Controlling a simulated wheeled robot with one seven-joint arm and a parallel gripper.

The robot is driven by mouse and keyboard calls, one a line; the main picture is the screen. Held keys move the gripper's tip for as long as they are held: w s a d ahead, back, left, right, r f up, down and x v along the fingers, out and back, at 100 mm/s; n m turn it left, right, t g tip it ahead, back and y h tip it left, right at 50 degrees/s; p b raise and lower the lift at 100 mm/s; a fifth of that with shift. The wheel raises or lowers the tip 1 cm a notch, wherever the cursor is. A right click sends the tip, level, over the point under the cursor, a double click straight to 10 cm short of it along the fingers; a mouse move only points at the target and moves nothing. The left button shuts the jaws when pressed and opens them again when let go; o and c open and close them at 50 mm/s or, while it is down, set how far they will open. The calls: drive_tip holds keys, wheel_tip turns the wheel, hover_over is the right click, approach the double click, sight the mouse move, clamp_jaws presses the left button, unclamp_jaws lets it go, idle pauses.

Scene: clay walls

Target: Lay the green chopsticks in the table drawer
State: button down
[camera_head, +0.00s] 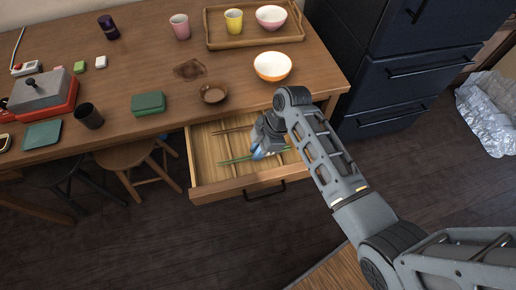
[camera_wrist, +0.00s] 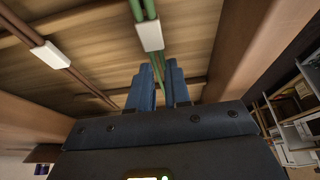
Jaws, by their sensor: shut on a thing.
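The green chopsticks (camera_head: 236,160), bundled by a white band (camera_wrist: 150,36), are inside the open table drawer (camera_head: 204,190). My gripper (camera_head: 258,153) reaches down into the drawer and is shut on them. In the wrist view the chopsticks run between the two blue fingers of my gripper (camera_wrist: 157,86). They lie at or just above the drawer floor; I cannot tell whether they touch it. My gripper hides part of them in the head view.
Brown chopsticks (camera_head: 228,131) with a white band (camera_wrist: 50,55) lie farther back in the drawer. The table (camera_head: 240,99) above holds a brown bowl (camera_head: 214,93), a white-and-orange bowl (camera_head: 272,66), a green box (camera_head: 148,103) and a tray (camera_head: 247,43). A dark cabinet (camera_head: 400,80) stands right.

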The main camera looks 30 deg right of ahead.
drive_tip(key=c, duration=1.1)
unclamp_jaws()
drive_tip(key=v, duration=1.2)
drive_tip(key=shift+r+p, duration=0.1)
drive_tip(key=shift+p, duration=0.2)
